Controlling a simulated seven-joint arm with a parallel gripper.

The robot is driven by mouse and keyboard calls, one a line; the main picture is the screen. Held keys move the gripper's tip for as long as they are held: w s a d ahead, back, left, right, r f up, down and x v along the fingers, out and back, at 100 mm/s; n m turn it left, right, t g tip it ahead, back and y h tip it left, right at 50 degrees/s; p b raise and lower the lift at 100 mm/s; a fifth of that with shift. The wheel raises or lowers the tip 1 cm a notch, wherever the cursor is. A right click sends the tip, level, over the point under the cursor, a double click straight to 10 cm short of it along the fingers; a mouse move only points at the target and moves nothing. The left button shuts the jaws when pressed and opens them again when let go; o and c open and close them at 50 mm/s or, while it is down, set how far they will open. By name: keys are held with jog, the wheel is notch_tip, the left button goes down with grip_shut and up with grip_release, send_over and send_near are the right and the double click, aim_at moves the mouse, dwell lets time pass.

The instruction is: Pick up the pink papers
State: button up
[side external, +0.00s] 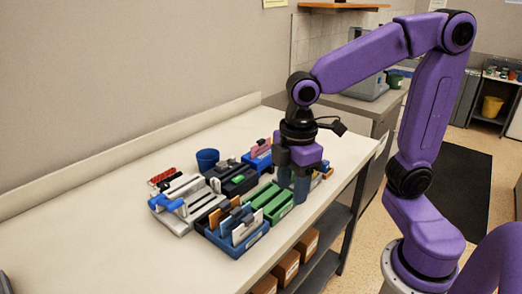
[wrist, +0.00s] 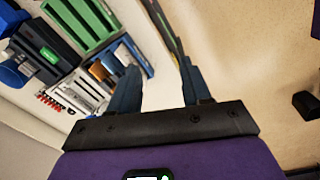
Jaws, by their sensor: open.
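The pink papers (side external: 262,147) stand upright in a blue holder (side external: 259,162) at the back right of the group of desk organizers on the table. I cannot make the papers out in the wrist view. My gripper (side external: 293,190) points down at the right end of the organizers, in front of and to the right of the pink papers. Its two fingers are apart, and the wrist view shows nothing held between them (wrist: 157,75).
A green tray (side external: 270,203) is just left of my fingers and also shows in the wrist view (wrist: 86,22). A blue file box (side external: 236,240), a black tray, a grey rack and a blue cup (side external: 207,159) stand close by.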

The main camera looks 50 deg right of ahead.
jog(key=w+d+r+n, duration=0.1)
jog(key=w+d+r, duration=0.15)
jog(key=w, duration=0.85)
jog(key=n+h, duration=0.1)
jog(key=n, duration=0.2)
send_over(261, 140)
notch_tip(261, 140, down, 7)
jog(key=shift+s, duration=0.1)
jog(key=shift+w+d+f, duration=0.1)
jog(key=shift+f, duration=1.55)
jog(key=shift+w+f, duration=0.1)
jog(key=shift+f, duration=1.5)
grip_shut()
